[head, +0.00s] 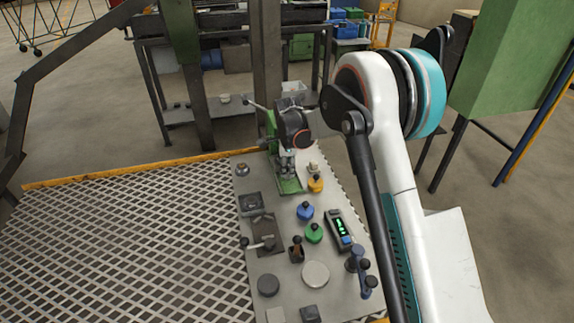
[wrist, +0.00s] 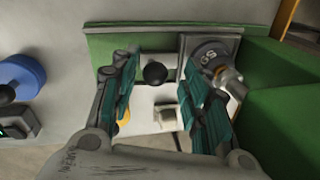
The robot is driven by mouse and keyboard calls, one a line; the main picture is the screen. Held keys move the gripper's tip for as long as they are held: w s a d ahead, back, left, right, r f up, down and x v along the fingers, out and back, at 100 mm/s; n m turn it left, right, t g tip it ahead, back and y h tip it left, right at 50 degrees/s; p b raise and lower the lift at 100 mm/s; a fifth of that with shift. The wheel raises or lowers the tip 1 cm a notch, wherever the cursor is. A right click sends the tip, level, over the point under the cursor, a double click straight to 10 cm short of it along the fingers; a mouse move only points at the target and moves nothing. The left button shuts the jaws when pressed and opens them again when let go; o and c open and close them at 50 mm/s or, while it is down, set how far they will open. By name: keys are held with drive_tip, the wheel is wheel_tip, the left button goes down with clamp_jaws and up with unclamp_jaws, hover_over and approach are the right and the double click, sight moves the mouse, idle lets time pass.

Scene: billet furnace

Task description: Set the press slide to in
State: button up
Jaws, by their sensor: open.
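The green press (head: 289,186) stands at the far end of the grey panel in the head view, partly hidden by my gripper (head: 288,158). In the wrist view its green base (wrist: 120,47) runs along the top. A round black knob (wrist: 155,73), which looks like the press slide's knob, stands on a pale plate. My gripper (wrist: 162,70) is open, with one teal-padded finger on each side of the knob. I cannot tell whether either finger touches it. The slide's in or out position is not clear.
The panel (head: 245,185) carries blue (head: 305,210), green (head: 314,232) and yellow (head: 315,183) knobs, a display device (head: 339,228) and levers. A metal fitting (wrist: 213,62) is close to the right finger. A post (head: 267,80) rises behind the press.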

wheel_tip(320, 180, up, 12)
drive_tip(key=s, duration=0.2)
drive_tip(key=shift+s+f, duration=0.15)
drive_tip(key=s+d+r+n+t, duration=0.1)
drive_tip(key=s+d+r+n, duration=0.35)
drive_tip(key=s+r, duration=0.35)
drive_tip(key=s+d+r+n+t, duration=0.1)
drive_tip(key=s+d+r+n, duration=0.4)
drive_tip(key=s, duration=0.5)
drive_tip(key=s+d+f+n+t, duration=0.1)
drive_tip(key=s+d+n, duration=0.2)
drive_tip(key=s, duration=0.7)
drive_tip(key=s+d+f+n+t, duration=0.1)
drive_tip(key=s+n, duration=0.4)
drive_tip(key=s, duration=0.6)
drive_tip(key=shift+s+d+f+t, duration=0.15)
drive_tip(key=shift+d+f+t, duration=0.3)
drive_tip(key=shift+d, duration=0.65)
